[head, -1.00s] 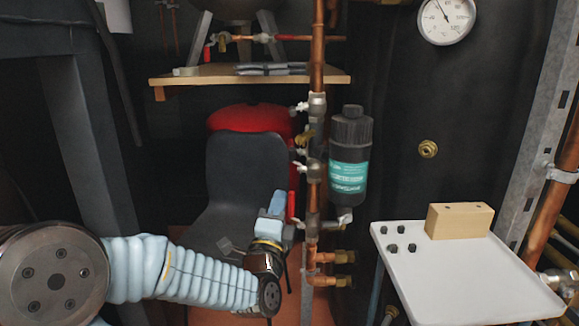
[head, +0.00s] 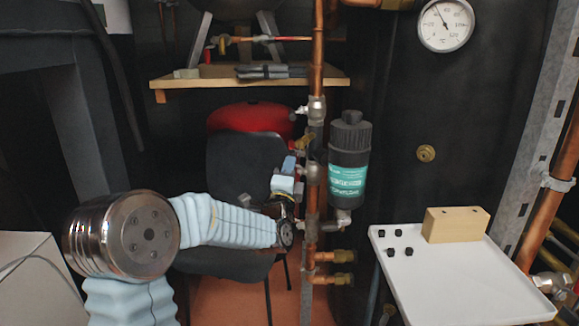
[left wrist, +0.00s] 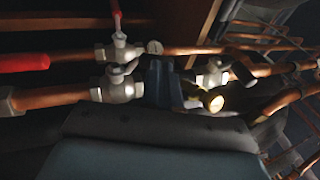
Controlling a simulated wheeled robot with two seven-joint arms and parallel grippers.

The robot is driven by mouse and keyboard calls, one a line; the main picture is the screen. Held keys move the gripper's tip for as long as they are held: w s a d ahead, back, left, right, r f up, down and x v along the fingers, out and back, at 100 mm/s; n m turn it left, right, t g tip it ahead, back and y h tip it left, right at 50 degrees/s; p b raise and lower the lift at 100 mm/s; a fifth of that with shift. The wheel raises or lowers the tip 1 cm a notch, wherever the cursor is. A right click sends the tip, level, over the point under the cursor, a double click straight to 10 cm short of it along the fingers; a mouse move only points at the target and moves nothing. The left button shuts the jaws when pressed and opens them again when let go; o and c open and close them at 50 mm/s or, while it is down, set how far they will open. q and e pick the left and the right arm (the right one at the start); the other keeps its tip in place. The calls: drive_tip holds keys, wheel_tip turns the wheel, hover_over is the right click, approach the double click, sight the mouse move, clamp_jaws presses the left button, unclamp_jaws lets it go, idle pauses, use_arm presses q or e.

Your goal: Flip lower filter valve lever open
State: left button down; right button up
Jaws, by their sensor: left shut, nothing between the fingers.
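The black filter (head: 348,165) with a teal label hangs beside the vertical copper pipe (head: 317,60). The lower valve (head: 311,225) sits on that pipe, level with the filter's bottom. Its lever cannot be made out in the head view; my left gripper and wrist cover that side. My left gripper (head: 289,166) is shut and empty, fingers pointing up, just left of the pipe. In the left wrist view its dark fingers (left wrist: 162,80) are beside valve bodies (left wrist: 119,85). Red levers show there at the left (left wrist: 25,62) and top (left wrist: 116,14); I cannot tell which valves they belong to.
A white tray table (head: 455,275) with a wooden block (head: 456,224) and small black pieces stands at the right. A dark chair (head: 238,165) and a red vessel (head: 250,117) are behind my left arm. A wooden shelf (head: 200,79) is above. Brass fittings (head: 344,281) stick out low.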

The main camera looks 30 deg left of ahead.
use_arm(q)
drive_tip(key=shift+w+a+r+g+h+p, duration=0.15)
drive_tip(key=shift+w+a+r+g+p, duration=0.15)
drive_tip(key=shift+r+p, duration=0.25)
drive_tip(key=shift+w+a+r+g+h+p, duration=0.2)
drive_tip(key=shift+w+r+g+p, duration=0.1)
drive_tip(key=shift+w+r+p, duration=0.25)
drive_tip(key=shift+s+r, duration=0.1)
drive_tip(key=shift+s, duration=0.05)
